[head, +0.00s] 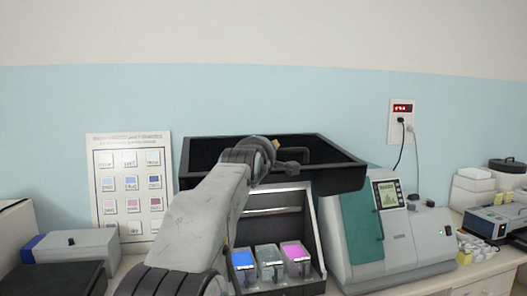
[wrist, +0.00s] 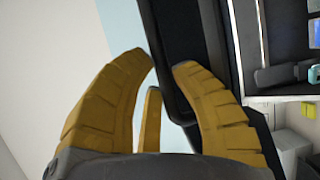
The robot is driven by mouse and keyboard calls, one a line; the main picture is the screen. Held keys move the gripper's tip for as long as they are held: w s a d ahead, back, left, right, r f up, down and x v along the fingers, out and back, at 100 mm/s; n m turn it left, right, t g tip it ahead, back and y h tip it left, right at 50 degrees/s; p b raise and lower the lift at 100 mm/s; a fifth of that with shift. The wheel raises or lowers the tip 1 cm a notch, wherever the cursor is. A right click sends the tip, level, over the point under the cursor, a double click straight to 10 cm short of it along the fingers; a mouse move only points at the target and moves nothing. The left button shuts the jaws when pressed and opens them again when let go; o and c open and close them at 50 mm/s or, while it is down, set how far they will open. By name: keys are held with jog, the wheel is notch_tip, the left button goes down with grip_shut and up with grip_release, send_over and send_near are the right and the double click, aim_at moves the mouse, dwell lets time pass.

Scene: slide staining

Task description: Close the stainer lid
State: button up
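The stainer (head: 318,232) stands on the bench in the head view, with blue, grey and pink jars (head: 270,262) in its open front. Its lid (head: 345,176), a black shallow box shape, is raised above the jars. My gripper (head: 277,146) is at the lid, mostly hidden behind my own wrist. In the wrist view, my gripper's yellow fingers (wrist: 165,64) are apart, with a gap between the tips. A black edge of the lid (wrist: 172,25) runs past the fingertips; I cannot tell whether they touch it.
A grey-and-green instrument (head: 385,232) with a small screen stands close at the stainer's right. A grey box (head: 72,244) is at the left. A staining chart (head: 130,190) leans on the wall behind. More lab devices (head: 495,220) are at the far right.

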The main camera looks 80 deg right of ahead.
grip_shut()
jog(key=shift+f, duration=0.15)
